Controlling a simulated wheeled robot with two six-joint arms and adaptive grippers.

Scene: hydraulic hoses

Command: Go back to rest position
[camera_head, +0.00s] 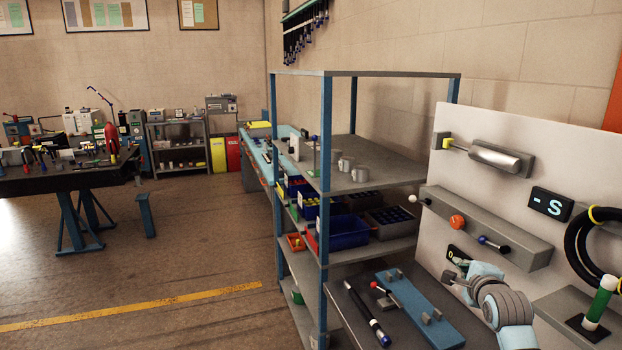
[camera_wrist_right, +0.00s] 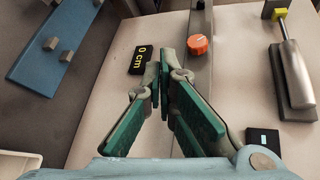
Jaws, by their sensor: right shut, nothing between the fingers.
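My right gripper (camera_head: 452,277) is in front of the upright pale panel (camera_head: 480,122), low and left of its centre, with its grey-blue arm coming in from the bottom right. In the wrist view the right gripper (camera_wrist_right: 164,72) shows its two green-padded fingers drawn together at the tips, with nothing held. The fingertips appear near a small black "0 cm" display (camera_wrist_right: 141,60). That display (camera_head: 456,253) is partly hidden by the gripper in the head view. My left gripper is not in view.
The panel carries an orange knob (camera_head: 457,222), a silver cylinder (camera_head: 500,157) and a black hose (camera_head: 584,245). A blue plate (camera_head: 412,302) and a black pen-like tool (camera_head: 367,312) lie on the dark bench. A metal shelf (camera_head: 372,188) stands left; open floor lies beyond.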

